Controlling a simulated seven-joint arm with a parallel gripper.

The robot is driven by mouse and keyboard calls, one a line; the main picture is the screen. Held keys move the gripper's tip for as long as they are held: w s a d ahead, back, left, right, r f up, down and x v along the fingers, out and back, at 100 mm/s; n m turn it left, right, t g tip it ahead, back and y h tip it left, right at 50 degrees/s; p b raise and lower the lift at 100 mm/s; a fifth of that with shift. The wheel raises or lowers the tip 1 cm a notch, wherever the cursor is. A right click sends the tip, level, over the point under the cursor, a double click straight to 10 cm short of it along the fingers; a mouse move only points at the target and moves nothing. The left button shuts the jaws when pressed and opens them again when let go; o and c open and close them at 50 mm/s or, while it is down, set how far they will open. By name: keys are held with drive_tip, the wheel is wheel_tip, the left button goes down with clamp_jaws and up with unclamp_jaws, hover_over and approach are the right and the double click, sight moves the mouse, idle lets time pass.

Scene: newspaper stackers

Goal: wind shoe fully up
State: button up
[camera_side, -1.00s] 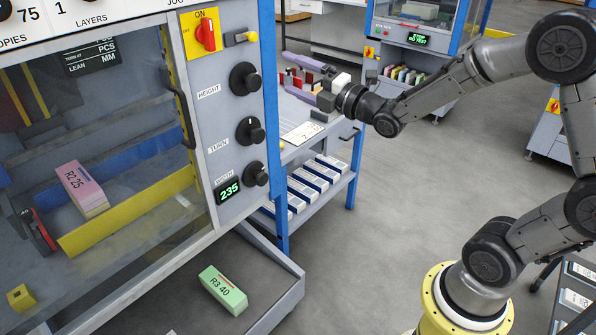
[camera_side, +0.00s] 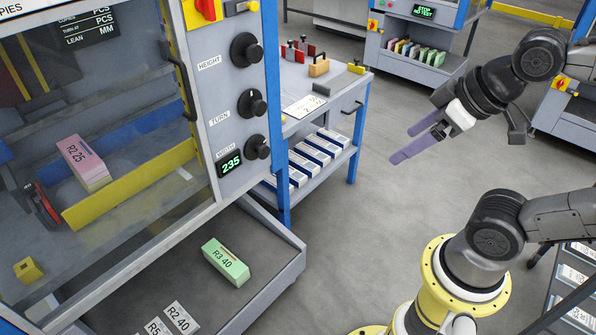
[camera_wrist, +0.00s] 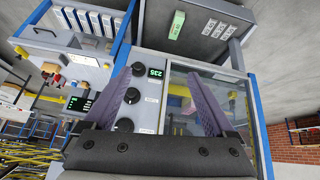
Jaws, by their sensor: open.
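The stacker's control panel (camera_side: 225,90) carries three black knobs: HEIGHT (camera_side: 245,50), TURN (camera_side: 252,103) and WIDTH (camera_side: 257,147). A green display (camera_side: 230,162) beside WIDTH reads 235. The panel also shows in the wrist view, with its knobs in a row and the display (camera_wrist: 155,72). No part is marked as the shoe, and I cannot tell which part it is. My gripper (camera_side: 403,144) has purple fingers, spread apart and empty, in open air to the right of the panel. In the wrist view my gripper (camera_wrist: 154,72) frames the panel's display end.
Behind the window, a pink R2 25 block (camera_side: 82,160) stands by a yellow rail (camera_side: 130,187). A green R3 40 block (camera_side: 225,261) lies on the lower tray. A door handle (camera_side: 182,100) sits beside the panel. A bench (camera_side: 345,92) stands behind; the floor under my gripper is clear.

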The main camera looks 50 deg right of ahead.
drive_tip(key=shift+s+f+m+g, duration=0.5)
drive_tip(key=shift+s+m, duration=0.2)
drive_tip(key=shift+s, duration=0.1)
drive_tip(key=w+d+r+t, duration=0.1)
drive_tip(key=w+r+t, duration=0.55)
drive_tip(key=w, duration=0.55)
drive_tip(key=w+d+r+t, duration=0.1)
drive_tip(key=w+r+t, duration=0.6)
drive_tip(key=w, duration=0.5)
drive_tip(key=g, duration=0.1)
approach(257, 56)
drive_tip(key=w, duration=0.8)
drive_tip(key=shift+w+r, duration=0.1)
drive_tip(key=shift+w, duration=0.1)
drive_tip(key=c, duration=1.4)
